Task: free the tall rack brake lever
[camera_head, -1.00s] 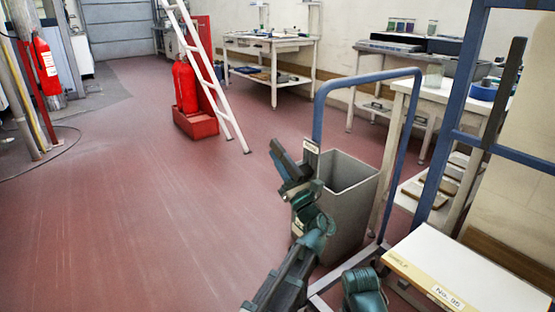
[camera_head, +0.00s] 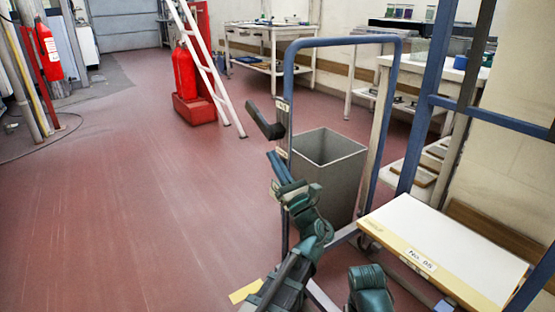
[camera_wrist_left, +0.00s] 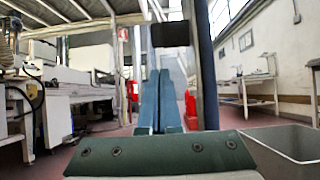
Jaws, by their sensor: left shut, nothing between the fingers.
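A dark lever (camera_head: 264,121) sticks out to the left from the near post of a blue hoop-shaped frame, just under a small white label (camera_head: 283,105). It slants down to the right towards the post. In the left wrist view its dark end (camera_wrist_left: 170,34) shows beyond and above the fingertips. My left gripper (camera_head: 277,160) is shut and empty, pointing up, a little below the lever in the head view and apparently apart from it. Its two blue fingers lie together in the left wrist view (camera_wrist_left: 160,100). My right gripper is not in view.
A grey open bin (camera_head: 335,165) stands beside the hoop frame (camera_head: 340,42). A pale labelled shelf (camera_head: 445,250) and a tall blue frame (camera_head: 420,130) with a long dark bar (camera_head: 474,60) are at right. Red floor is clear at left.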

